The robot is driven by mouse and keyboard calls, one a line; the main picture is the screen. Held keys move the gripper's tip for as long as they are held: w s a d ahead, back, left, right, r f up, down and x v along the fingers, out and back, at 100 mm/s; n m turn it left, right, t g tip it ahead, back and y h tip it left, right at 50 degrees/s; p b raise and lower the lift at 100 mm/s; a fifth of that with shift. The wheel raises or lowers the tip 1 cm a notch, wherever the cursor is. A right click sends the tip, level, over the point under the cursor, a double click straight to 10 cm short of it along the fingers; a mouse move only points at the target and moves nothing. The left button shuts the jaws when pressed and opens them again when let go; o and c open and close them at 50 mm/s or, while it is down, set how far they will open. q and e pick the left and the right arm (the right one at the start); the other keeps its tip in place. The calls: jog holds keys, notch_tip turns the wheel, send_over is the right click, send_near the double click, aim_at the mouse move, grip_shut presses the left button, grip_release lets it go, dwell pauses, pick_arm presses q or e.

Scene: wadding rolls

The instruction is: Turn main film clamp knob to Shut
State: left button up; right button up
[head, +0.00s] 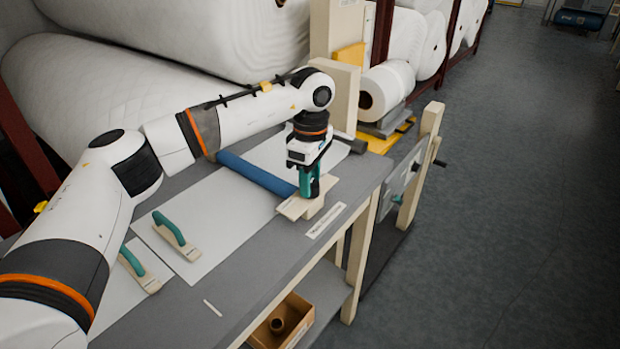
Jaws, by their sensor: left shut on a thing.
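The main film clamp (293,208) is a pale block at the right front edge of the grey table, by the end of a blue roll (255,172). A white label (326,220) lies in front of it; its print is too small to read surely. My left gripper (310,193) points straight down over the block and is shut on the teal knob (306,183). The fingers hide much of the knob, so I cannot tell its turn position. My right gripper is out of view.
Two teal-handled tools (176,236) lie on white sheets at the left of the table (262,285). A cardboard box (283,322) sits on the lower shelf. A wooden post with a crank (425,160) stands right; the floor beyond is clear.

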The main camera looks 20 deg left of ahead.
pick_arm(q)
jog(key=shift+r, duration=0.15)
jog(key=o, duration=1)
notch_tip(320, 180, up, 12)
jog(key=shift+w+f+b, duration=0.1)
jog(key=shift+w+b, duration=0.05)
jog(key=shift+b, duration=0.35)
